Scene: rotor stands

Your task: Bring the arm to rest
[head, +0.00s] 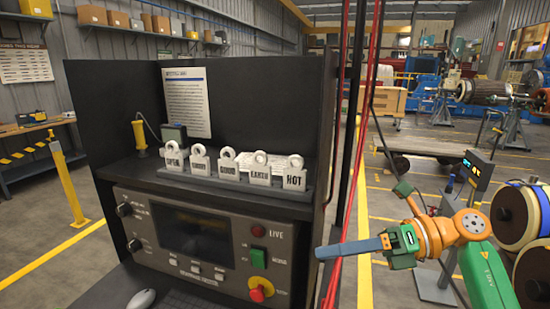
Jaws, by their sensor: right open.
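My right arm comes in from the right, with an orange wrist and a green link. My right gripper (350,247) points left, its long blue-grey finger level in front of the console's right edge. The gripper is open, and no object shows in it. It hangs over the floor side of the console, and I cannot tell whether it is apart from the red cables behind it. My left gripper is not in view.
A dark console (200,240) has knobs, a screen and a red-and-yellow stop button (261,289). Several white labelled tags (260,170) stand on its shelf. Red cables (359,130) run down its right side. A cart (430,145) and large rotor drums (515,215) stand at right.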

